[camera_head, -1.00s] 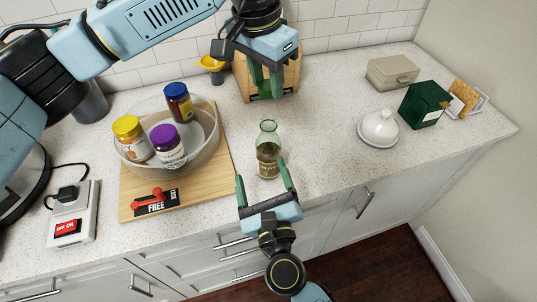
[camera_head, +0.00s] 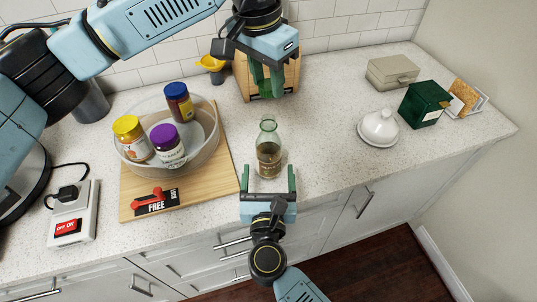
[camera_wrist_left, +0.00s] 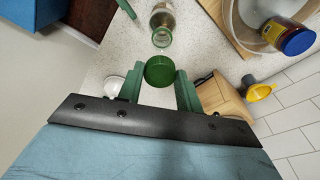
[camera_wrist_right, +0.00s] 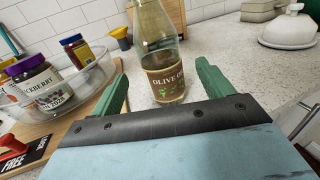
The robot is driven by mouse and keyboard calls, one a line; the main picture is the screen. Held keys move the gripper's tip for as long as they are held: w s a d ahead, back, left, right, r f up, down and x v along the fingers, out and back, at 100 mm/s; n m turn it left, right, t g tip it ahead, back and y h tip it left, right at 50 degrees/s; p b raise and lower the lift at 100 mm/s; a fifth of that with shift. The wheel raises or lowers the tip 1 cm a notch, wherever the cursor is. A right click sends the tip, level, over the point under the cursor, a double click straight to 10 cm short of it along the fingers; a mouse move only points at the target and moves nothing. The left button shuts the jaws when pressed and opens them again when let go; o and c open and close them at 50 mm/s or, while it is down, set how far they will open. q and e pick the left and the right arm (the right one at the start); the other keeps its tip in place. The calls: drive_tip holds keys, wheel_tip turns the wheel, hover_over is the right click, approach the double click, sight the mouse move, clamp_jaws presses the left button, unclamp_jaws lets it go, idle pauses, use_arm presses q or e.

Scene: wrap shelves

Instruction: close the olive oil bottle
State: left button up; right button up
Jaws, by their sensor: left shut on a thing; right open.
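The olive oil bottle (camera_head: 268,152) stands upright and uncapped on the counter; its label shows in the right wrist view (camera_wrist_right: 165,80). In the left wrist view the open bottle neck (camera_wrist_left: 162,38) is just beyond a green cap (camera_wrist_left: 160,72). My left gripper (camera_head: 267,88) is shut on the cap, above and behind the bottle in the head view; the fingers largely hide the cap there. The cap and bottle are apart. My right gripper (camera_head: 268,178) is open, low at the front of the bottle, with its fingers toward either side of it.
A clear bowl (camera_head: 208,150) with several jars sits on a wooden board (camera_head: 222,183) to the left. A wooden block (camera_head: 290,78) stands behind my left gripper. A white domed dish (camera_head: 379,130) and a green box (camera_head: 424,103) stand right. Counter right of the bottle is clear.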

sight(268, 144)
drive_tip(key=w, duration=0.9)
drive_tip(key=shift+w, duration=0.25)
drive_tip(key=c, duration=1.5)
use_arm(q)
drive_tip(key=shift+f, duration=2.5)
use_arm(e)
drive_tip(key=shift+o, duration=0.2)
use_arm(q)
drive_tip(key=shift+f, duration=0.1)
drive_tip(key=shift+f, duration=0.8)
drive_tip(key=shift+f, duration=0.55)
